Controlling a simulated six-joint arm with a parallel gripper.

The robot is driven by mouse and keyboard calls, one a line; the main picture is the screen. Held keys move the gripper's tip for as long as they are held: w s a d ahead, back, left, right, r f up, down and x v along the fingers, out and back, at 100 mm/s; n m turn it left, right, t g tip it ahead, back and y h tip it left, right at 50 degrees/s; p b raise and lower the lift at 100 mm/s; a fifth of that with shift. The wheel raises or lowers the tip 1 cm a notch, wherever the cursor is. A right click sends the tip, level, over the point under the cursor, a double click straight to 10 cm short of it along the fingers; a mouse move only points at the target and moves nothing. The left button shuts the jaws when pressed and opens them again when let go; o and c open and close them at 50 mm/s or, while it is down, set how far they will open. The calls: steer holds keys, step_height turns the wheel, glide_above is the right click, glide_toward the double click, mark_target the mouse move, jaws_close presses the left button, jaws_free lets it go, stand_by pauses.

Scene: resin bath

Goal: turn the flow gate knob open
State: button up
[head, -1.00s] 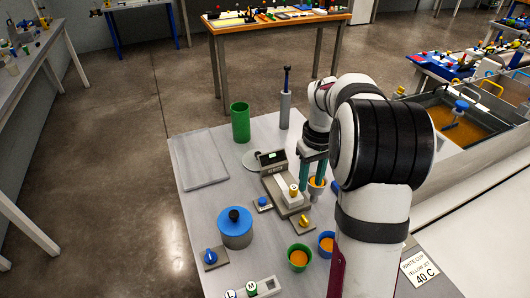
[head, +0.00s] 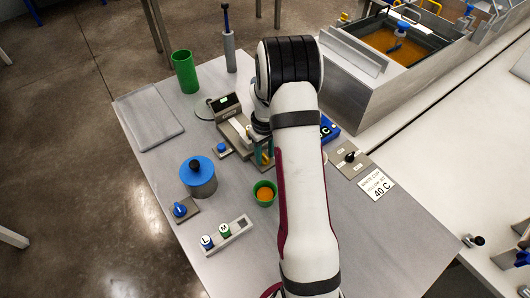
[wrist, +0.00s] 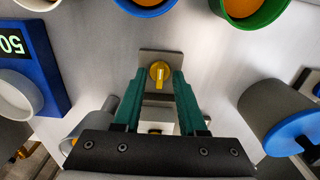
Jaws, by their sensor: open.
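In the wrist view a yellow knob (wrist: 159,72) with a pale pointer line sits on a small grey plate (wrist: 147,56). The line runs roughly up and down in that picture. The knob bears no readable label, so I cannot confirm it is the flow gate knob. My gripper (wrist: 162,82) is open, its two green fingers on either side of the knob. I cannot tell whether they touch it. In the head view my arm hides the yellow knob and most of the gripper. A blue knob (head: 180,210) on a grey plate stands at the table's left.
A blue-lidded pot (head: 199,180) and a green cup of orange liquid (head: 264,193) stand close by; the pot also shows in the wrist view (wrist: 285,115). A blue cup (wrist: 147,6) is near. A black-knobbed panel (head: 350,157) lies right.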

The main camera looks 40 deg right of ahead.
steer(key=shift+c, duration=0.2)
jaws_close()
steer(key=m, duration=0.8)
steer(key=shift+m, duration=0.3)
steer(key=m, duration=0.4)
steer(key=shift+m, duration=2.1)
steer(key=shift+a, duration=0.1)
